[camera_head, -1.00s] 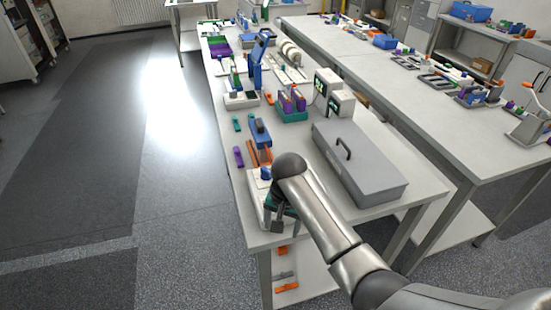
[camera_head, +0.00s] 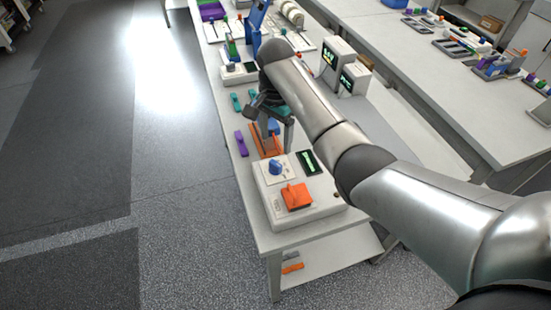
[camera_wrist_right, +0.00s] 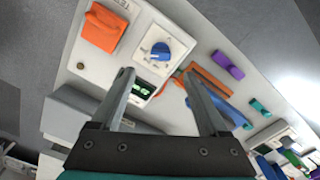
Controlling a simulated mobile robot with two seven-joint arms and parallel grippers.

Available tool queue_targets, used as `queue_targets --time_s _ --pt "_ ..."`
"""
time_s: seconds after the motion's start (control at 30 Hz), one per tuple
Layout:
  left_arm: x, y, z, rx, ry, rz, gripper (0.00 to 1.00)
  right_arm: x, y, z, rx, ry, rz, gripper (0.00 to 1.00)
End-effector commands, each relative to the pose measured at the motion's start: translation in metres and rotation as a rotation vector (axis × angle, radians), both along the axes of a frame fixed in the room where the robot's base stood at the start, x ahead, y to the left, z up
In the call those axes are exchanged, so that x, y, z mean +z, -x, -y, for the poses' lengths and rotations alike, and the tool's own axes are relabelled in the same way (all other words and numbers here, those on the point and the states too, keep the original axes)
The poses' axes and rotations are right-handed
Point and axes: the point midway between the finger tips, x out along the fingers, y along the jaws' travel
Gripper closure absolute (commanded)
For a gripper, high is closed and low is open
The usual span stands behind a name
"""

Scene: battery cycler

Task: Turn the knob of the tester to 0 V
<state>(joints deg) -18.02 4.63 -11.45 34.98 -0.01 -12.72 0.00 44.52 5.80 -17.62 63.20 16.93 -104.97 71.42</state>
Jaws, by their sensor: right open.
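The tester (camera_head: 264,196) is a white box at the near end of the bench; it also shows in the right wrist view (camera_wrist_right: 137,36). Its blue knob (camera_head: 276,167) sits on a white dial plate, beside a dark display with green marks (camera_head: 308,162). In the right wrist view the knob (camera_wrist_right: 160,50) lies just beyond the fingertips and the display (camera_wrist_right: 143,90) shows between the fingers. The reading is too small to tell. My right gripper (camera_head: 276,143) is open and empty, behind the knob in the head view and apart from it. My left gripper is not in view.
An orange block (camera_head: 296,196) sits on the tester's front. Behind the tester lie an orange strip with a blue part (camera_head: 258,143) and a purple piece (camera_head: 241,143). Two display devices (camera_head: 338,62) stand farther back. The floor left of the bench is clear.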

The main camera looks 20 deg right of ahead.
Motion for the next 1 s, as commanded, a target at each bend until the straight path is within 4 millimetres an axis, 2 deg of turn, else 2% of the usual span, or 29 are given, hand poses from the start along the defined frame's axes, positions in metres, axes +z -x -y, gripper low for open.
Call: queue_targets --time_s 0.03,0.2,0.4,0.6,0.87,1.0 --pt "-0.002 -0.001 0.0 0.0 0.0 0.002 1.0 -0.014 0.001 0.001 0.0 0.0 -0.004 0.22" --pt "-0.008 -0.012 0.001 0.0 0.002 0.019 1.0 -0.05 0.001 0.001 0.0 0.002 -0.003 0.22" --pt "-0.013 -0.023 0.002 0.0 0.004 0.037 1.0 -0.078 0.0 0.001 0.0 0.001 0.0 0.22" --pt "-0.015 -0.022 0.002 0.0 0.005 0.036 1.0 -0.089 0.0 0.0 0.0 0.0 0.001 0.22" --pt "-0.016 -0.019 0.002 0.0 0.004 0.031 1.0 -0.089 0.0 0.0 0.001 0.0 0.001 0.22" --pt "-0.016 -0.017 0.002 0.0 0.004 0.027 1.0 -0.089 0.0 0.0 0.001 0.0 0.001 0.38"
